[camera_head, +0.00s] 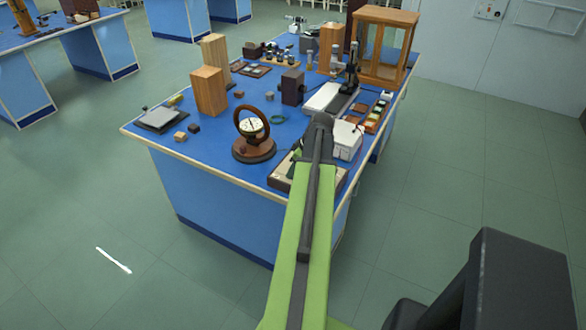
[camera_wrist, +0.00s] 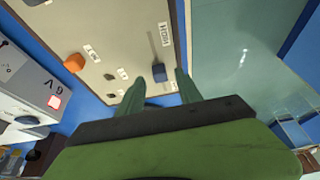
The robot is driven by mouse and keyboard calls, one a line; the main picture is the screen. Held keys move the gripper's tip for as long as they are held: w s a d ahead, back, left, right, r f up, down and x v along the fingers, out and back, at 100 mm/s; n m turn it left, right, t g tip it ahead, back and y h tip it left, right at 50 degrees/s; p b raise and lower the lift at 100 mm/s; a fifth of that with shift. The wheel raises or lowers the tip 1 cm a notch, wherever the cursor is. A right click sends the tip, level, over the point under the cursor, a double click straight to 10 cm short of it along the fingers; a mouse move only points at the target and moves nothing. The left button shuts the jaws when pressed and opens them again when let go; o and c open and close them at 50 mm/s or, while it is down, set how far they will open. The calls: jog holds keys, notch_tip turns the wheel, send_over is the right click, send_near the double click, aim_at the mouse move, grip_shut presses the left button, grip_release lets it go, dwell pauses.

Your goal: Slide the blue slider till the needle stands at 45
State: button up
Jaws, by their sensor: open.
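The blue slider (camera_wrist: 159,73) is a small block at one end of a thin dark slot on a beige panel (camera_wrist: 112,50) in the wrist view. My gripper (camera_wrist: 160,84) is open, its two green fingers apart with the slider just ahead of the gap between them; whether they touch it I cannot tell. In the head view my arm covers most of the panel (camera_head: 281,184) and the gripper's fingers. A round dial in a wooden ring (camera_head: 252,127) stands on a wooden base left of the panel; its needle reading is too small to tell.
An orange knob (camera_wrist: 74,61) and small dark knobs sit on the panel beside the slider. A white box marked 6V (camera_wrist: 30,90) stands close by on the left. Wooden blocks (camera_head: 209,91) and a glass-fronted case (camera_head: 384,45) stand farther back on the blue bench.

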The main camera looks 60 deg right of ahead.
jog(key=p+v, duration=1.3)
jog(key=v, duration=0.2)
jog(key=shift+s+r, duration=0.2)
jog(key=shift+r, duration=0.1)
